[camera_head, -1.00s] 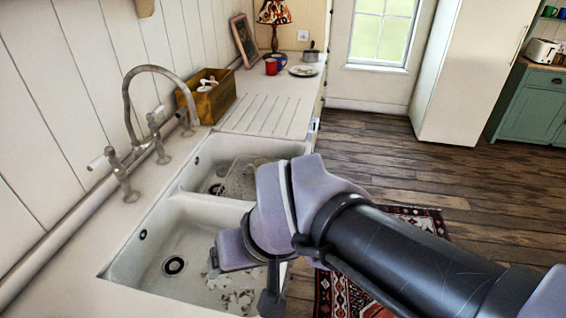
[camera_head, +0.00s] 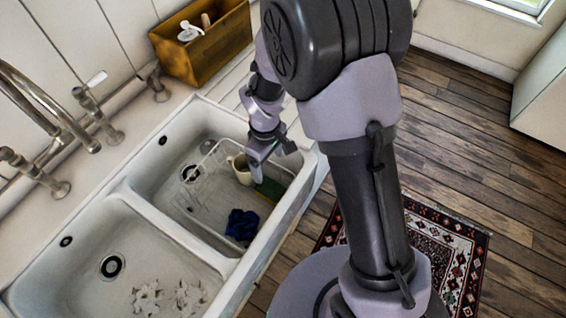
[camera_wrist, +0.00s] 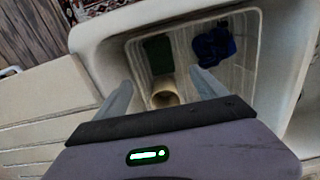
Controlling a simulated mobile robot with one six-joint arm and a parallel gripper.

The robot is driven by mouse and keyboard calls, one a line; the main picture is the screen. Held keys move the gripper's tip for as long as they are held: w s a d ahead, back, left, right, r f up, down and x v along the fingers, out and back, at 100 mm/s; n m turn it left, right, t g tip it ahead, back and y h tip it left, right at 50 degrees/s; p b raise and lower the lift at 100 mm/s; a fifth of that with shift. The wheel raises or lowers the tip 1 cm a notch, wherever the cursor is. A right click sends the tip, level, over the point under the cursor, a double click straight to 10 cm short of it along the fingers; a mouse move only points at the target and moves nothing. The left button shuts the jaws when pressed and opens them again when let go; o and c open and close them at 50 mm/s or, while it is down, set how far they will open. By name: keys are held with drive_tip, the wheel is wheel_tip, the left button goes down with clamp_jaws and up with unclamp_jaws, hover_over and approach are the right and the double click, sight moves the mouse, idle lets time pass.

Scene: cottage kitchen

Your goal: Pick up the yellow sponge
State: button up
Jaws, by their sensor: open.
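A green, flat, rectangular pad (camera_head: 270,190) lies in the far sink basin (camera_head: 160,178). It may be the sponge's scouring side; I see no clear yellow on it. In the wrist view the green pad (camera_wrist: 158,54) lies beyond a cream mug (camera_wrist: 164,94). The mug (camera_head: 241,170) stands beside the pad in the head view. My gripper (camera_head: 272,157) is over the far basin, above the mug and pad. In the wrist view my gripper (camera_wrist: 162,90) has its fingers wide apart, with the mug showing between them and nothing held.
The near basin (camera_head: 70,290) holds pale scraps. Taps (camera_head: 95,110) line the wall side. A wooden box (camera_head: 205,45) stands on the counter behind. A patterned rug (camera_head: 445,250) lies on the floor.

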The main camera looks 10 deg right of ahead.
drive_tip(key=f+b, duration=0.1)
drive_tip(key=f, duration=0.2)
drive_tip(key=f+b, duration=0.1)
drive_tip(key=f, duration=0.2)
drive_tip(key=f+b, duration=0.1)
drive_tip(key=f, duration=0.3)
drive_tip(key=shift+s+a+b, duration=0.3)
drive_tip(key=shift+s, duration=0.05)
drive_tip(key=f+b, duration=0.1)
drive_tip(key=f, duration=0.1)
drive_tip(key=f+b, duration=0.1)
drive_tip(key=f, duration=0.1)
drive_tip(key=f+b, duration=0.1)
drive_tip(key=f, duration=0.1)
drive_tip(key=shift+w+d+f, duration=0.25)
drive_tip(key=shift+f, duration=0.05)
drive_tip(key=shift+r, duration=0.2)
drive_tip(key=shift+c, duration=0.4)
drive_tip(key=c, duration=1.3)
wheel_tip(320, 180, up, 18)
drive_tip(key=p, duration=0.7)
drive_tip(key=shift+r, duration=0.1)
wheel_tip(320, 180, up, 5)
drive_tip(key=p, duration=0.4)
hover_over(271, 188)
drive_tip(key=shift+a, duration=0.1)
